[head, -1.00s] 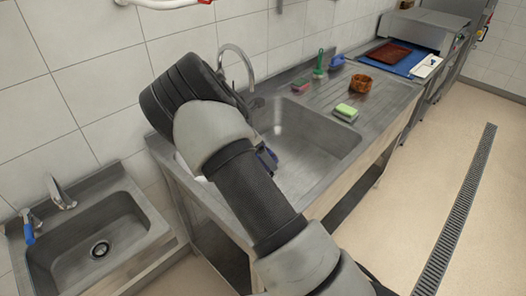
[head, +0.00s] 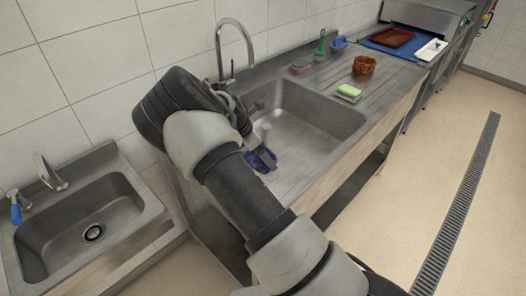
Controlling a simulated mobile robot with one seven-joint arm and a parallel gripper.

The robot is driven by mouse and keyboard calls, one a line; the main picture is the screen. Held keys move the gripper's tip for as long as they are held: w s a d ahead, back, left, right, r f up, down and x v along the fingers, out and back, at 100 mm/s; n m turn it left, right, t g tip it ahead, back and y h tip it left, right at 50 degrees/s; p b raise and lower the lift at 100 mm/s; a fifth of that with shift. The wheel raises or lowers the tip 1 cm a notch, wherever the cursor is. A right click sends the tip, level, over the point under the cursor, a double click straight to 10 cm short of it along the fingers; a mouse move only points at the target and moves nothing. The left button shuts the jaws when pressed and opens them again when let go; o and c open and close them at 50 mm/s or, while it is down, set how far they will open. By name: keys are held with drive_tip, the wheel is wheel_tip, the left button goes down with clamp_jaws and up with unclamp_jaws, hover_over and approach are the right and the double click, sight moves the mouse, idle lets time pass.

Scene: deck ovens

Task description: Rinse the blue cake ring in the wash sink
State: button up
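The wash sink (head: 318,119) is the large steel basin in the middle. My gripper (head: 260,150) is over the left front part of this basin, mostly hidden behind my own wrist and forearm. A blue ring-like piece, the blue cake ring (head: 263,161), shows at the fingertips, partly covered by them. It appears held, low in or just above the basin; its exact height is unclear. The tall curved faucet (head: 247,50) stands behind the basin, to the upper left of my gripper. I cannot make out water running from it.
A green-yellow sponge (head: 348,92), a brown ring-shaped item (head: 364,65), a pink sponge (head: 300,67) and a green brush (head: 320,46) are on the drainboard. A smaller sink (head: 75,228) stands left. A blue tray (head: 383,47) lies farther back. The floor at right is clear.

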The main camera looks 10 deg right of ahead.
drive_tip(key=shift+f+b, duration=3.8)
drive_tip(key=shift+f, duration=2.3)
drive_tip(key=shift+r, duration=0.1)
wheel_tip(320, 180, up, 25)
drive_tip(key=p, duration=1.6)
